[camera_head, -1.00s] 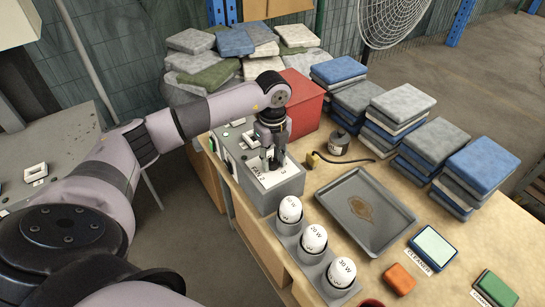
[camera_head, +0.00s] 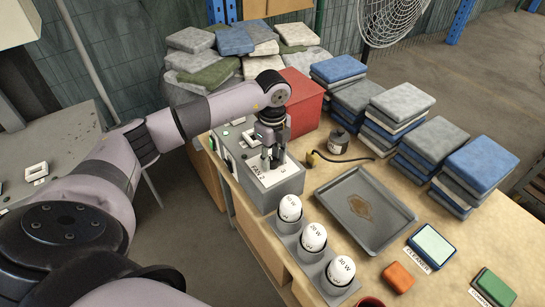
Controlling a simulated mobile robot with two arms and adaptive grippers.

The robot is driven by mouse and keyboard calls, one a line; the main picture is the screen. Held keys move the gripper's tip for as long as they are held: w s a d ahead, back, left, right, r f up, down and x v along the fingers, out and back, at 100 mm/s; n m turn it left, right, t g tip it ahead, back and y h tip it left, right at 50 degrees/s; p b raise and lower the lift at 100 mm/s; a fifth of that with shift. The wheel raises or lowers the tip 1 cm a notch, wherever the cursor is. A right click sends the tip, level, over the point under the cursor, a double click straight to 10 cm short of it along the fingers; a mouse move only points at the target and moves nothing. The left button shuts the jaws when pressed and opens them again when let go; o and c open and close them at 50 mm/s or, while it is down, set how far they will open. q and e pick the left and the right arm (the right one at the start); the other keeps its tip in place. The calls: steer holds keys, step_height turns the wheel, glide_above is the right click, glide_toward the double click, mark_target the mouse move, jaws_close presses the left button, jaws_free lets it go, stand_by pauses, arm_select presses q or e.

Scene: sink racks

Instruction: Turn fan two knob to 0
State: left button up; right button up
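The fan 2 control (camera_head: 285,185) is a grey box with a white top plate marked FAN 2 and a figure 3. It stands at the left edge of the wooden table. My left gripper (camera_head: 270,162) points down over this plate, with its dark fingers at the spot where the knob would sit. The fingers hide the knob, so its setting and any grip on it cannot be made out. My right gripper is not in view.
Another grey control box with switches (camera_head: 228,150) stands just behind, near a red box (camera_head: 303,100). White lamps marked in watts (camera_head: 313,237) stand in front. A grey tray (camera_head: 335,205) and stacked cloths (camera_head: 480,165) lie to the right.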

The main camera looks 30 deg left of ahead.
mark_target(272, 160)
arm_select(q)
steer(key=o, duration=0.4)
step_height(272, 160, up, 12)
stand_by(0.6)
steer(key=shift+f, duration=0.1)
stand_by(0.4)
